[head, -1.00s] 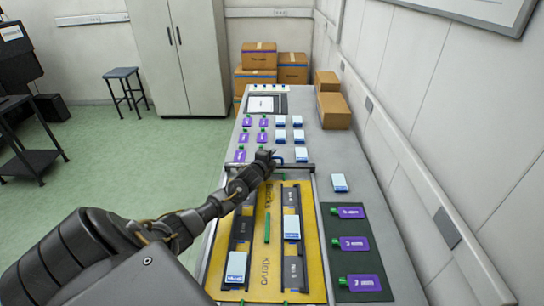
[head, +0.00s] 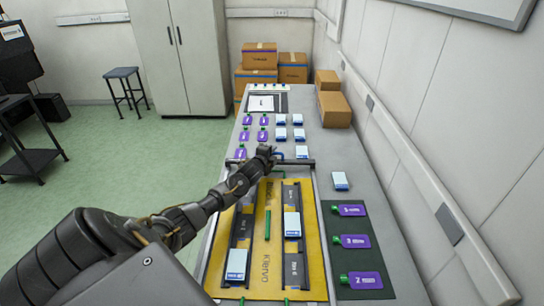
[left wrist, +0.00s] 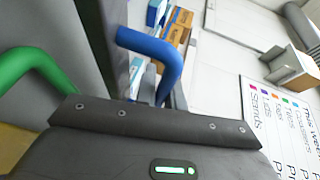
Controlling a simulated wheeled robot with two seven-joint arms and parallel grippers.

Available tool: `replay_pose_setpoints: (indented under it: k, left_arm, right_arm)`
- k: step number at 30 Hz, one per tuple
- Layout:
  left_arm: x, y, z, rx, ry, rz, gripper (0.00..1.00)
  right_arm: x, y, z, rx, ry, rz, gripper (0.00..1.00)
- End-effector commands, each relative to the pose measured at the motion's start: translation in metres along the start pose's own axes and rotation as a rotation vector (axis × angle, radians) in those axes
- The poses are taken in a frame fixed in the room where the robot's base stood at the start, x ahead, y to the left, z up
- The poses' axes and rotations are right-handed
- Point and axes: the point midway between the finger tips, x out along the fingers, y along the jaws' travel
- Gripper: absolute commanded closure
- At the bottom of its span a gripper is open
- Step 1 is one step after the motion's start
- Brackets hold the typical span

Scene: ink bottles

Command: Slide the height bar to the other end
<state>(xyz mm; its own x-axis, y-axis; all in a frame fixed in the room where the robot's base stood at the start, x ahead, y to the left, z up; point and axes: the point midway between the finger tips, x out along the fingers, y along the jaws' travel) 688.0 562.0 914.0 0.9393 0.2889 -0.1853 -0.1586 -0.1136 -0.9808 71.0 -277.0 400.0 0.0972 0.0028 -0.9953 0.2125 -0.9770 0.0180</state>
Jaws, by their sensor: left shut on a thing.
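The height bar (head: 296,162) is a dark crossbar spanning the far end of the yellow board (head: 267,280). A bent blue handle (head: 279,155) is on its far side; it is large in the left wrist view (left wrist: 152,52). A bent green handle (left wrist: 38,66) shows there on the other side of the dark bar. My left gripper (head: 266,153) is at the bar, beside the blue handle, and shut on part of the bar. Its fingertips are hidden in the left wrist view, so I cannot tell exactly which part it grips. My right gripper is not in view.
Purple bottles (head: 354,241) lie on a dark green mat (head: 342,226) at right. Beyond the bar are several purple and white bottles. Cardboard boxes (head: 334,108) stand at the back by the wall.

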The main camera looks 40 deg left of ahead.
Motion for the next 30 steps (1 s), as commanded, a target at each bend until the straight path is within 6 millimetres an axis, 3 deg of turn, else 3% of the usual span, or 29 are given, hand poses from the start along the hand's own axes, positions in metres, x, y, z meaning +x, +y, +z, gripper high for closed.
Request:
replay_pose_setpoints:
  k: [5, 6, 8, 19, 30]
  left_arm:
    - [0.0, -0.004, 0.002, -0.001, -0.006, -0.004, 1.0]
    - [0.0, -0.004, 0.003, -0.001, -0.006, -0.005, 0.85]
    - [0.0, -0.004, 0.003, -0.002, -0.006, -0.005, 0.8]
    - [-0.006, -0.002, 0.002, 0.0, -0.004, -0.003, 0.8]
    - [-0.068, 0.0, 0.002, 0.001, -0.003, -0.002, 0.8]
  right_arm:
    - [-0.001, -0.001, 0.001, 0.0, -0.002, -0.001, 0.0]
    - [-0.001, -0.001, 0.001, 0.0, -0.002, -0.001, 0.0]
    - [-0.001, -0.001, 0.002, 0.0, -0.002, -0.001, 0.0]
    - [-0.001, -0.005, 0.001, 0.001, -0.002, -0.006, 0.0]
    - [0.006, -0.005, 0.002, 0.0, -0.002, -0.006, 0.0]
